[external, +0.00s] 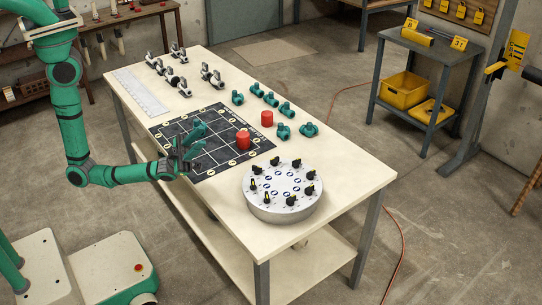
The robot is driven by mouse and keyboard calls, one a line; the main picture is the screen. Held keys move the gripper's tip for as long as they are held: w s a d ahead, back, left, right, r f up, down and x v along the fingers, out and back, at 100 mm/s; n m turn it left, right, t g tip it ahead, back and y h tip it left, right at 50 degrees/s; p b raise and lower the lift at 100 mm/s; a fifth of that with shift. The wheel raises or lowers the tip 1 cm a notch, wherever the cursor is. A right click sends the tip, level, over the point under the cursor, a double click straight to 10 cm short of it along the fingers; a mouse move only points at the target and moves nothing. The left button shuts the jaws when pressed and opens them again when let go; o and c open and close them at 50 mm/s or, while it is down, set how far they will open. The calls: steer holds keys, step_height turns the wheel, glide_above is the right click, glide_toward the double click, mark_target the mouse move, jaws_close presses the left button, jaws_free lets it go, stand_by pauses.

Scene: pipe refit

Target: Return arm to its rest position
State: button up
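My green arm reaches from the left over the near long side of the cream table (345,180). My gripper (198,143) is above the left-near part of the black grid board (225,165). At this size I cannot tell how far apart its fingers are. A green pipe piece shows at or just behind the fingers, and I cannot tell whether it is held or lies on the board. The arm hides part of the board.
A round grey dial unit (284,206) with black knobs stands at the front. Black-and-white valves (176,86) and a white ruler strip (141,92) are at the far end. A cart (425,50) stands apart.

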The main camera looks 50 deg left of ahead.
steer(key=w+a+f+n+t+y, duration=0.1)
steer(key=a+f+n+t+y, duration=0.45)
steer(key=a+n+y, duration=0.45)
steer(key=w+a+f+n+t+y, duration=0.1)
steer(key=a+f+n+t+y, duration=0.45)
steer(key=a, duration=0.65)
steer(key=s+a+f+n+g+y, duration=0.3)
steer(key=s+a+f+y, duration=0.1)
steer(key=a, duration=0.6)
steer(key=s+a+f+n+g+y, duration=0.3)
steer(key=s+a+y, duration=0.3)
steer(key=a, duration=0.5)
steer(key=s+n+g, duration=0.1)
steer(key=s, duration=0.1)
steer(key=shift+s+a+f, duration=0.15)
steer(key=shift+s+f, duration=0.15)
steer(key=shift+f, duration=0.1)
